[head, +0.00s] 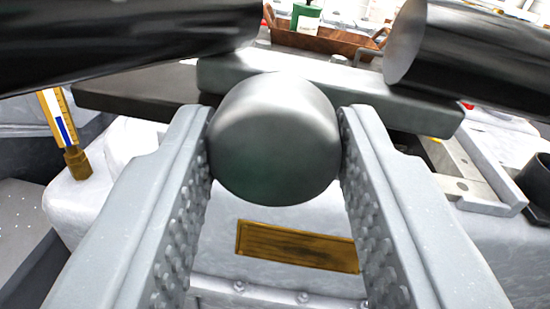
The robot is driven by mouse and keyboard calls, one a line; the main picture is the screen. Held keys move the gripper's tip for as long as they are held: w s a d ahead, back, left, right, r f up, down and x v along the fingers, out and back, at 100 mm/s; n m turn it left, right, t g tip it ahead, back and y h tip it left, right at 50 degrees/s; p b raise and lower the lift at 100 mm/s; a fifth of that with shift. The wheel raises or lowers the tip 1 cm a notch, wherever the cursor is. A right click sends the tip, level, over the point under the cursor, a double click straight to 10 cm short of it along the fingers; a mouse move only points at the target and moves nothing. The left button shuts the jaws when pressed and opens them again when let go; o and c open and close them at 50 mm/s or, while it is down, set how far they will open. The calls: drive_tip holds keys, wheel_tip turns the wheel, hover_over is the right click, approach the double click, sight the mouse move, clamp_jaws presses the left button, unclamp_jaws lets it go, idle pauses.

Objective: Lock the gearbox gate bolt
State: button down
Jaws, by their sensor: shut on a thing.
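A dark grey rounded knob (274,145), which looks like the bolt's handle, sits in the centre of the head view. My gripper (275,165) has its two pale, studded fingers on either side of the knob, shut on it. A grey-green bar (400,98) runs across just behind the knob. Two thick black cylinders, one at upper left (130,40) and one at upper right (470,55), lie above the bar with a gap between them. Whether the bolt is locked cannot be told; the knob hides its joint with the bar.
A brass plate (297,246) is on the pale housing (225,250) below the knob. A gauge with a brass foot (77,162) stands at left. A pale bracket (470,172) and dark cup (537,180) are at right. A brown tray (325,41) holds a green bottle (306,16) behind.

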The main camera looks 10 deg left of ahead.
drive_tip(key=shift+d, duration=0.2)
drive_tip(key=c, duration=1)
unclamp_jaws()
drive_tip(key=shift+d, duration=0.1)
drive_tip(key=shift+s, duration=0.1)
drive_tip(key=p+v, duration=0.2)
drive_tip(key=v, duration=1.1)
drive_tip(key=shift+s+p, duration=0.3)
drive_tip(key=shift+p, duration=0.05)
drive_tip(key=shift+d, duration=0.1)
